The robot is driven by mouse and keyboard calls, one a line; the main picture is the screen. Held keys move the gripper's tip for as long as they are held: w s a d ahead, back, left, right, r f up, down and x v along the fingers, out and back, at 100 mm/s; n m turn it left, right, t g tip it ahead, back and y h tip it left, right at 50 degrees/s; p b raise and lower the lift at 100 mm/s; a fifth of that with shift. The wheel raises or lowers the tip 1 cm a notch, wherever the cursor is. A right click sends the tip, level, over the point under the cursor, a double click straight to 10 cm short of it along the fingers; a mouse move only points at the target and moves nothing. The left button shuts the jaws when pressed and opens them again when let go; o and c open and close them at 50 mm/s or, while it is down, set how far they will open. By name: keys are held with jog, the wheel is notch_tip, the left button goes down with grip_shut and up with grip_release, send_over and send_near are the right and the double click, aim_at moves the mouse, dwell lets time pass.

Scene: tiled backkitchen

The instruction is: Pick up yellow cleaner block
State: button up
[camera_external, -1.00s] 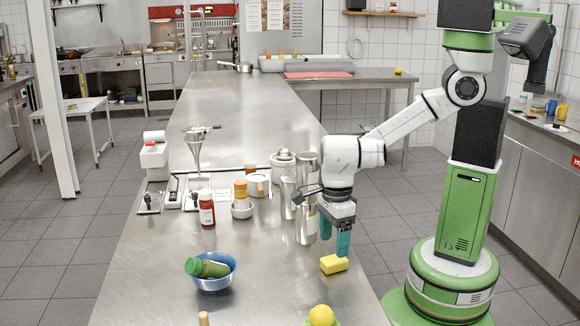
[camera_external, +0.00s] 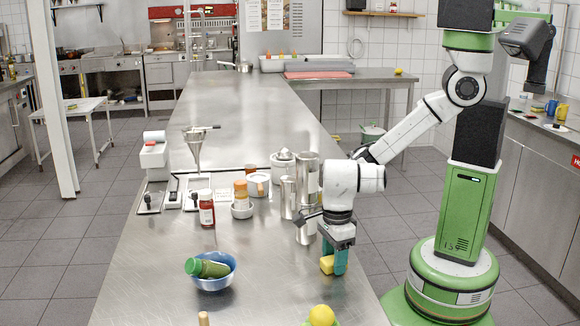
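The yellow cleaner block (camera_external: 327,266) rests on the steel counter near its right edge. My gripper (camera_external: 334,258) is lowered to it from above, with its teal fingers pointing down. One finger is in front of the block and hides its right part. The other finger is behind it and mostly hidden. I cannot tell whether the fingers press on the block or only stand around it.
Steel canisters (camera_external: 307,190) stand just behind my gripper. A blue bowl (camera_external: 214,278) with a green-capped jar is to the left, and a lemon (camera_external: 321,316) is at the front. The counter (camera_external: 270,285) between bowl and block is bare.

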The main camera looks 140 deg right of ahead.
jog(key=c, duration=0.7)
